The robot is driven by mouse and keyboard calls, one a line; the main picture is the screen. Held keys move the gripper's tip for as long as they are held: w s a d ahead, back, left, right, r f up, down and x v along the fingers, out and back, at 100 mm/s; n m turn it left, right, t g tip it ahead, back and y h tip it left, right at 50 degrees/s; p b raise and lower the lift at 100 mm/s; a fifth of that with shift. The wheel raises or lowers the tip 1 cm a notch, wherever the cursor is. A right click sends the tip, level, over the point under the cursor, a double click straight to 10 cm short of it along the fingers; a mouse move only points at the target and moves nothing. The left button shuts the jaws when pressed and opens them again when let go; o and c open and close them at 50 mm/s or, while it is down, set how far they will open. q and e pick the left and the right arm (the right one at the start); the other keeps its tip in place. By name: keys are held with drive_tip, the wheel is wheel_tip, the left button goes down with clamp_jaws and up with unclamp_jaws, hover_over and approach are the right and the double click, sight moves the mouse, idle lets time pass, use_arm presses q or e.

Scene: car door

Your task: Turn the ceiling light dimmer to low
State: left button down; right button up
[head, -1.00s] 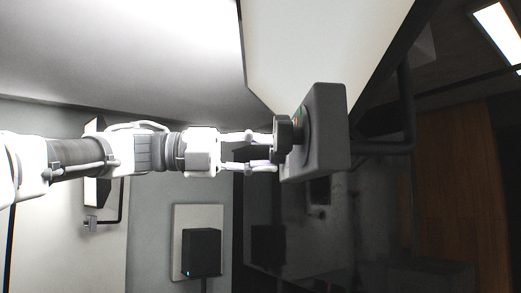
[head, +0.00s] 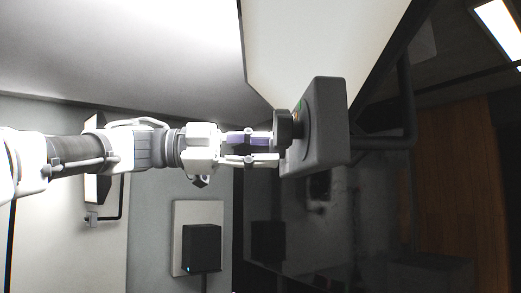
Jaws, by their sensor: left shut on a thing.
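The dimmer is a grey box (head: 325,125) right of the middle in the head view, with a dark round knob (head: 284,130) on its left face. A bit of coloured marking shows on the face behind the knob. My left gripper (head: 276,149) comes in from the left and is shut on the knob, with one finger higher and one lower in the picture. The fingers hide part of the knob's left side, and I cannot read its setting. My right gripper is not in view.
A dark bent pipe (head: 408,110) runs behind the box on the right. A black speaker-like box (head: 202,249) is on a pale panel at the lower left. A wooden panel (head: 462,190) stands at the right. The space below the gripper looks clear.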

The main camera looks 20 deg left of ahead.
use_arm(q)
drive_tip(key=n, duration=0.6)
drive_tip(key=shift+f+n, duration=0.1)
drive_tip(key=shift+n, duration=0.2)
drive_tip(key=n+b, duration=0.1)
drive_tip(key=n, duration=0.4)
drive_tip(key=shift+s+d+n, duration=0.1)
drive_tip(key=shift+n, duration=0.2)
drive_tip(key=c, duration=1)
unclamp_jaws()
drive_tip(key=shift+o, duration=1)
drive_tip(key=shift+d, duration=0.15)
